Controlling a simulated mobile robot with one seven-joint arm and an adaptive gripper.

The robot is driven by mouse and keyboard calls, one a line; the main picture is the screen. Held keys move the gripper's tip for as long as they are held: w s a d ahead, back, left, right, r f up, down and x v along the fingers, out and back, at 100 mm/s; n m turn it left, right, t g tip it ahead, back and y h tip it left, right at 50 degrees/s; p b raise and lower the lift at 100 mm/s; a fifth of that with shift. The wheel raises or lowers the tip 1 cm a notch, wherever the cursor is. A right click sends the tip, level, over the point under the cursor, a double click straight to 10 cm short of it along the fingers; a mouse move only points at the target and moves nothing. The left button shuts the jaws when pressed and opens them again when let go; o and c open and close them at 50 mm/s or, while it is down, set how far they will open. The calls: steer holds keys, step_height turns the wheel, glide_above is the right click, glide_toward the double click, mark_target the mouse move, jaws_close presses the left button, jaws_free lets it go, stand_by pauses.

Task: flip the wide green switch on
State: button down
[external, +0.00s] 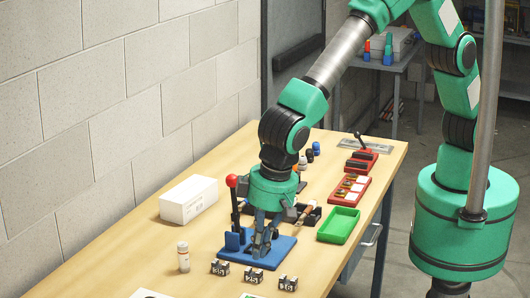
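I cannot make out a wide green switch in the external view; it may be hidden or too small to tell. My gripper (263,248) points down over the right part of a blue base plate (285,250). Its fingertips are close to the plate, and I cannot tell whether they touch it or hold anything. A lever with a red ball (232,181) stands upright on the left of the plate, beside my gripper. A red panel (350,190) with small light and dark pieces lies farther back, apart from my gripper.
A green tray (339,225) is right of my gripper. A white box (188,200) stands near the wall, with a small bottle (183,257) in front. Several small numbered blocks (254,276) line the front. Another red device with a lever (362,160) stands at the back.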

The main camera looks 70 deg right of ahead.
mark_target(251, 297)
steer(key=f, duration=0.3)
steer(key=w+f+b, duration=0.1)
steer(key=f, duration=0.3)
steer(key=w+f, duration=0.1)
steer(key=f, duration=0.3)
steer(key=shift+w+f, duration=0.1)
steer(key=shift+f, duration=0.15)
steer(key=shift+w, duration=0.1)
